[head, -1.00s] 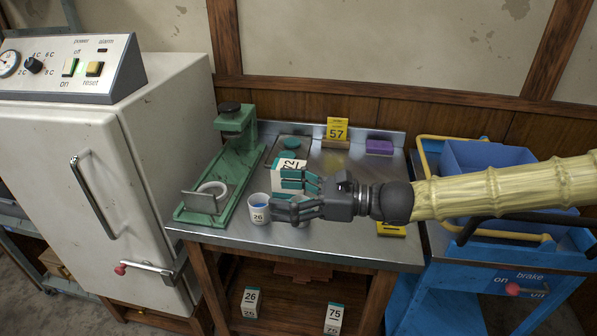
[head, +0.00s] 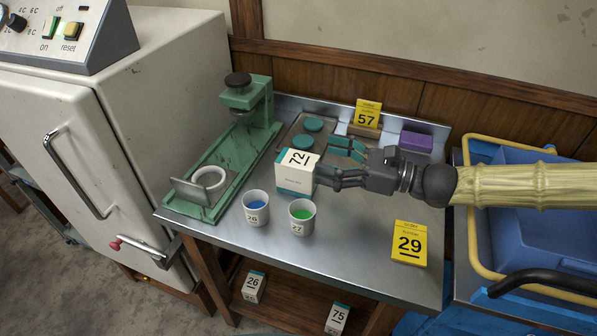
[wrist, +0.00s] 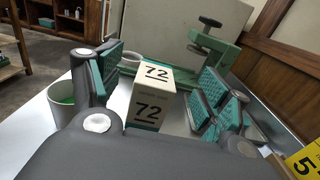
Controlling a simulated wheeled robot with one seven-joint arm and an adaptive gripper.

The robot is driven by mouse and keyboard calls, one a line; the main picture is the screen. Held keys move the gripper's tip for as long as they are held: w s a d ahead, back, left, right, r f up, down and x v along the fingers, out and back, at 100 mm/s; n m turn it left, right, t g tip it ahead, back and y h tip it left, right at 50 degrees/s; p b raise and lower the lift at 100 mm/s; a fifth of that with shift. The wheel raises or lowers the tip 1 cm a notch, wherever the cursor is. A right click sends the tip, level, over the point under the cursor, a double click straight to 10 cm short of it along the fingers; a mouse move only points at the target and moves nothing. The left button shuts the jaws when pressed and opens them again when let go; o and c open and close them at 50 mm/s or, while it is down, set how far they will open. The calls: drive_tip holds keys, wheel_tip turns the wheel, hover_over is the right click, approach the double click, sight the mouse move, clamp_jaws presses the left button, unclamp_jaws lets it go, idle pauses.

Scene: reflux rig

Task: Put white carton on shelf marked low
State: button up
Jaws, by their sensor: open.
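A white carton (head: 296,176) marked 72, with a teal lower band, stands upright on the metal table. My gripper (head: 341,162) is open just right of it, its fingers pointing left at the carton. Two smaller white cartons, marked 26 (head: 253,287) and 75 (head: 337,318), stand on the wooden shelf (head: 290,299) under the table. No marking reading low is visible.
Cups with blue (head: 256,207) and green (head: 301,216) contents stand in front of the carton. A green press (head: 225,165) is left, a tray with teal discs (head: 313,125) behind. A blue cart (head: 540,220) adjoins.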

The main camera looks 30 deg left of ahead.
sight(279, 156)
drive_tip(key=f, duration=0.2)
drive_tip(key=shift+a+f, duration=0.35)
drive_tip(key=shift+f, duration=0.05)
drive_tip(key=shift+a+f, duration=0.1)
drive_tip(key=shift+a, duration=0.3)
drive_tip(key=shift+x, duration=3.05)
drive_tip(key=c, duration=1.3)
